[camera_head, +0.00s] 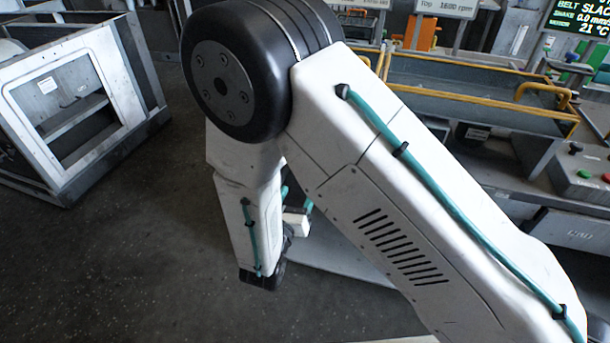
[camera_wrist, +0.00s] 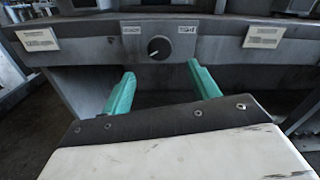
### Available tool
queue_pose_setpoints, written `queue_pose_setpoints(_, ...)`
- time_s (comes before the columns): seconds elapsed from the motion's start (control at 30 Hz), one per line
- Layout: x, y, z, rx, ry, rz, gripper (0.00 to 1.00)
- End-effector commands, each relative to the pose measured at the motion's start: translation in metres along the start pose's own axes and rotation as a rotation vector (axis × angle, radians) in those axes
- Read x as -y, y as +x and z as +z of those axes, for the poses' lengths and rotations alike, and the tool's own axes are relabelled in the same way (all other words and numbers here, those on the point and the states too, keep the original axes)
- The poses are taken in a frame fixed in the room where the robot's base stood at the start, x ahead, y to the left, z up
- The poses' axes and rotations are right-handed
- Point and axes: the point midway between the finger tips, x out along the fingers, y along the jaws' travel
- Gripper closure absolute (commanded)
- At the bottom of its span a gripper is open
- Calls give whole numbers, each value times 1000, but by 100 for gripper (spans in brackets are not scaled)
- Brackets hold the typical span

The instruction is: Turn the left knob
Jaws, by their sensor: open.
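A small round black knob (camera_wrist: 160,47) with a light pointer line sits on a grey panel (camera_wrist: 215,50) at the top middle of the wrist view. It is the only knob I see there, so I cannot tell whether it is the left one. My gripper (camera_wrist: 161,70) is open, with its two teal fingers apart and nothing between them. The fingers point toward the panel, and the knob appears ahead of the gap between them. The fingers do not appear to touch the knob. In the head view my arm hides most of the gripper and the knob's area.
Small labels flank the knob, and larger paper labels (camera_wrist: 38,39) (camera_wrist: 263,37) sit farther out. Below the panel is a dark recess. The head view shows a button box (camera_head: 590,172), a yellow-railed tray (camera_head: 455,75) and a grey frame cabinet (camera_head: 75,110).

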Motion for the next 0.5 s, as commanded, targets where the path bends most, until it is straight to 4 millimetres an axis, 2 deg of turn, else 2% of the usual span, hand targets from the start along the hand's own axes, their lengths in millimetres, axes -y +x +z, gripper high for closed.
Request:
queue_pose_setpoints(0.17, 0, 17, 2, 9, -15, 2, 40)
queue_pose_setpoints(0.5, 0, 68, 2, 7, -14, 1, 40)
